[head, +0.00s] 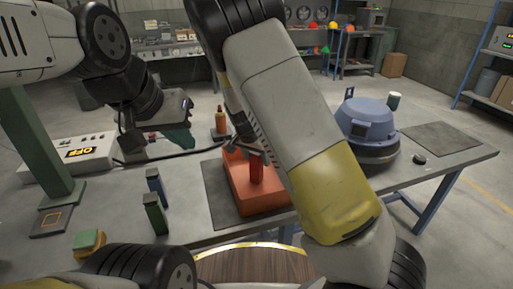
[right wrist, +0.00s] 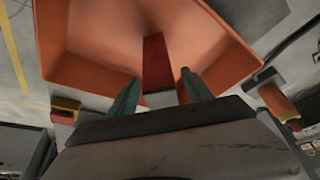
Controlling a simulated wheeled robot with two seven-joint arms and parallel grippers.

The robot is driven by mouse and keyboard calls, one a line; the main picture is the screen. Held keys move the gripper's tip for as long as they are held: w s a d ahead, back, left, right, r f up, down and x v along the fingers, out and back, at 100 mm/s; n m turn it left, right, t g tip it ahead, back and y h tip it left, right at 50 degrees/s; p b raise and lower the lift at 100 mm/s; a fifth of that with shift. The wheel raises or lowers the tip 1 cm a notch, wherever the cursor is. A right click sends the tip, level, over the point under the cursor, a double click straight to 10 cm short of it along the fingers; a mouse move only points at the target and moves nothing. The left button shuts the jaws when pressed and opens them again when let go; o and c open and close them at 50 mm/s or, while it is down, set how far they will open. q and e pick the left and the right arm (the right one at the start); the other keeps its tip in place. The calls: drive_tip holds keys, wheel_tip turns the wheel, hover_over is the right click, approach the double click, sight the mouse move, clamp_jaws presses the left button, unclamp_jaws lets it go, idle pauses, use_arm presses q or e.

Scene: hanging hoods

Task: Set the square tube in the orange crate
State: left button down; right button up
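The orange crate (head: 238,181) stands on a dark mat on the workbench. A red square tube (head: 257,169) stands upright inside it; my right arm partly covers the crate. In the right wrist view the crate (right wrist: 95,45) opens below the gripper, with the red tube (right wrist: 157,60) between the fingers. My right gripper (right wrist: 160,77) is open, with a visible gap between the tube and each teal fingertip. My left gripper (head: 180,140) hangs over the bench left of the crate, with nothing visible in it; its finger gap cannot be made out.
A blue tube (head: 154,187) and a green tube (head: 155,215) stand left of the crate. A white box with a display (head: 70,155) sits at left.

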drive_tip(key=v, duration=1.2)
drive_tip(key=s+d+r+n+y, duration=0.1)
drive_tip(key=s+d+r, duration=0.3)
drive_tip(key=s, duration=0.4)
drive_tip(key=s+d+r+n+t+y, duration=0.1)
drive_tip(key=s+d+r+n, duration=0.2)
drive_tip(key=s+d+r, duration=0.2)
drive_tip(key=s+d+r+n+t+y, duration=0.1)
drive_tip(key=s+d+r, duration=0.4)
drive_tip(key=s, duration=0.5)
drive_tip(key=shift+s+d+r+n+y, duration=0.15)
drive_tip(key=shift+s+d+n+y, duration=0.3)
drive_tip(key=shift+d, duration=0.7)
